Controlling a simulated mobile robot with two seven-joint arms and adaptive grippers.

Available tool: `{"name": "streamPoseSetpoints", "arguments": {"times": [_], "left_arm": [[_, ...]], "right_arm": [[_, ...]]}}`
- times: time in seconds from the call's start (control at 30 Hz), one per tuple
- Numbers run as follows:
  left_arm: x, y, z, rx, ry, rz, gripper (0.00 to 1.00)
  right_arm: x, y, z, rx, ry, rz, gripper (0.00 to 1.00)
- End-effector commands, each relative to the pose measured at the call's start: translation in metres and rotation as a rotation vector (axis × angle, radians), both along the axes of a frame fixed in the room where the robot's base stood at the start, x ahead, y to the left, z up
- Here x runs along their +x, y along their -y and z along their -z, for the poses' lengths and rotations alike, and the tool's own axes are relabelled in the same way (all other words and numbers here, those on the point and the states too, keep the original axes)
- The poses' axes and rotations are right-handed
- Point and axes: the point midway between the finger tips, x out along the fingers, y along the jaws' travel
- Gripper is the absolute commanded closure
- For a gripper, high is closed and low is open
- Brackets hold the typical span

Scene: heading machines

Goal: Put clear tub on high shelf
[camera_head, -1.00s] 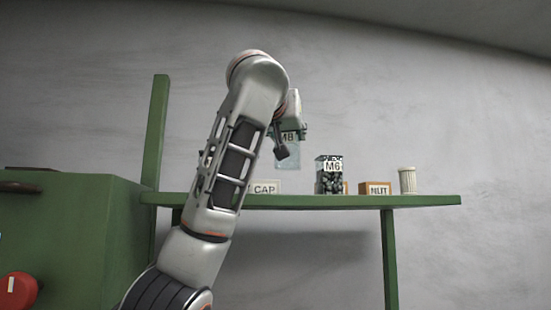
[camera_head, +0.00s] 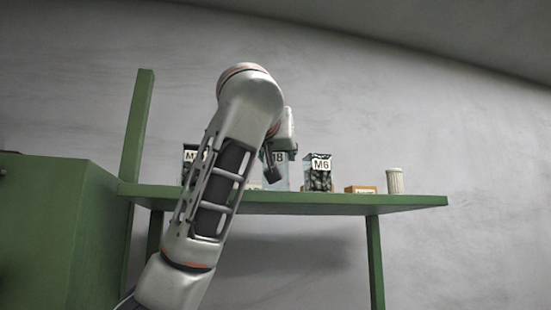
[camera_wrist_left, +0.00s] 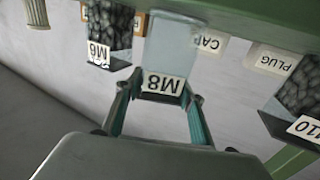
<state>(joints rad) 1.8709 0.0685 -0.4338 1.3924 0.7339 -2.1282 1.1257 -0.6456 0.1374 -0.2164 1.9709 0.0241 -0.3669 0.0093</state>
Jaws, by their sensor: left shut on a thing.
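The clear tub (camera_head: 283,175) bears an M8 label and looks empty and upright. My left gripper (camera_head: 280,162) is shut on it, with my arm hiding part of it in the head view. In the left wrist view the tub (camera_wrist_left: 170,45) sits between the two fingers of my left gripper (camera_wrist_left: 163,90), near its label. The tub is at the green high shelf (camera_head: 300,203), its bottom close to the shelf top. I cannot tell whether it touches. My right gripper is not in view.
An M6 bin (camera_head: 318,174) of dark parts stands just right of the tub. Further right are a small brown box (camera_head: 361,189) and a ribbed pale cup (camera_head: 395,181). In the left wrist view, CAP (camera_wrist_left: 209,40) and PLUG (camera_wrist_left: 274,60) boxes and an M10 bin (camera_wrist_left: 300,95) stand on the other side.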

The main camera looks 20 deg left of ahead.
Motion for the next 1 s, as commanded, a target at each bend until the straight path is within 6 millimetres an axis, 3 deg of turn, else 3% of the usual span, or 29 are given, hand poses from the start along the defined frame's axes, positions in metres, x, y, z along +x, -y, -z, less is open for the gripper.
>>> {"name": "streamPoseSetpoints", "arguments": {"times": [0.23, 0.27, 0.3, 0.77, 1.0], "left_arm": [[0.0, 0.0, 0.003, -0.001, 0.002, 0.0, 0.95], [0.0, 0.0, 0.003, 0.0, 0.0, -0.001, 0.56], [0.0, 0.0, 0.002, 0.0, 0.0, -0.001, 0.46], [0.0, -0.001, -0.003, 0.0, 0.0, -0.001, 0.45], [-0.041, 0.012, 0.003, -0.001, 0.002, 0.007, 0.45]], "right_arm": [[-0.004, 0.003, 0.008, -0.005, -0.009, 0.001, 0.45], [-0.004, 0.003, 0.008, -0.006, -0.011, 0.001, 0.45], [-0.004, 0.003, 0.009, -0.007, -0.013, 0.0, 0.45], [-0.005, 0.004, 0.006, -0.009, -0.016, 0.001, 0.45], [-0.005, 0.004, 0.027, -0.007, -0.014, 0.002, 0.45]]}}
